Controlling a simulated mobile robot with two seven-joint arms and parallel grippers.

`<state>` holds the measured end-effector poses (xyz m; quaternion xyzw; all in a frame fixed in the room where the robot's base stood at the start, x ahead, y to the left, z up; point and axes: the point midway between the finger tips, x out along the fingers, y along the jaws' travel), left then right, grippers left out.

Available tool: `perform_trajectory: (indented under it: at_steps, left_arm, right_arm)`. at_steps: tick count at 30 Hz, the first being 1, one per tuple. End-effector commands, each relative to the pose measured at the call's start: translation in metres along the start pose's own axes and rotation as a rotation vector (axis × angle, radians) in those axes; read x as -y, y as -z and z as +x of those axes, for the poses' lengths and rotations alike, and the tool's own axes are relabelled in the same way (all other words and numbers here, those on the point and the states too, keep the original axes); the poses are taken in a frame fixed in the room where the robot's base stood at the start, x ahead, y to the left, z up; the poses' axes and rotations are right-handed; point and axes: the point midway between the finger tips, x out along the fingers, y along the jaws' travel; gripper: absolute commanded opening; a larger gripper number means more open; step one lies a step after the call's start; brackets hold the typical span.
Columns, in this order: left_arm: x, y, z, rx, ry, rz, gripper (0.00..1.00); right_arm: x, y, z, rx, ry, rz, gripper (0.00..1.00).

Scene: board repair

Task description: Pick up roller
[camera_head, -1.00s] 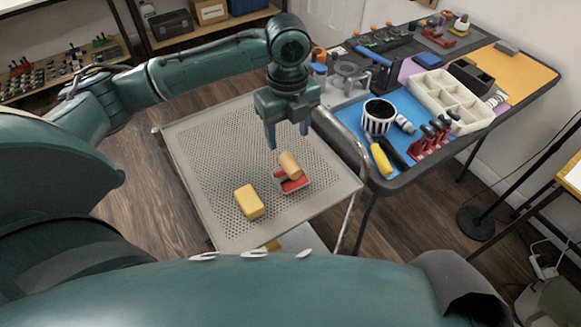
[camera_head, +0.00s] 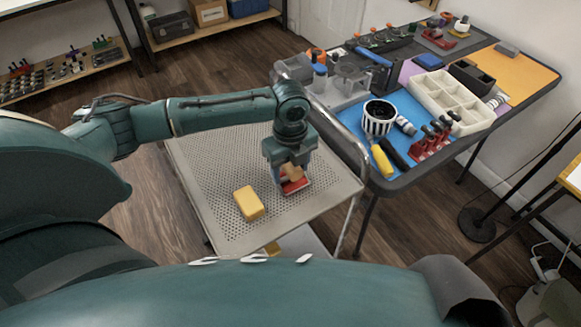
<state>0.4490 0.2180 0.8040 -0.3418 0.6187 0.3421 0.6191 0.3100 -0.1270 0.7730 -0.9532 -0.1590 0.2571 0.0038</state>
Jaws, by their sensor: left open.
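The roller (camera_head: 292,172) has a tan wooden cylinder and sits in a red holder (camera_head: 297,186) on the perforated grey cart (camera_head: 205,165). My left gripper (camera_head: 289,178) is lowered over the roller, with its fingers on either side of the wooden part. Its jaws are open, and part of the roller is hidden behind the gripper. I cannot tell whether the fingers touch it. My right gripper is not in view.
A yellow block (camera_head: 249,203) lies on the cart to the left of the roller. The cart's metal handle rail (camera_head: 345,145) runs along its right side. A workbench with a blue mat (camera_head: 352,130), a white compartment tray (camera_head: 450,98) and tools stands at the right.

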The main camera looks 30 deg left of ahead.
Motion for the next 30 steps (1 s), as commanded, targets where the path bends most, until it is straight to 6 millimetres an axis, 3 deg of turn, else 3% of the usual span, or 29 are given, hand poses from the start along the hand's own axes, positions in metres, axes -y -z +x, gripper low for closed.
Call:
perform_trajectory:
  at_steps: [4,24,30]
  left_arm:
    - [0.0001,0.0000,-0.0004,0.000,0.000,0.000,0.56]
    - [0.0004,-0.0003,-0.0014,0.000,0.001,0.000,0.03]
    - [0.0004,-0.0003,-0.0022,0.001,0.002,0.000,0.03]
  right_arm:
    - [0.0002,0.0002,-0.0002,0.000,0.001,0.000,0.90]
    - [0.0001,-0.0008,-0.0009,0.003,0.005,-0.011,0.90]
    - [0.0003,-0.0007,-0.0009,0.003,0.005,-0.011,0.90]
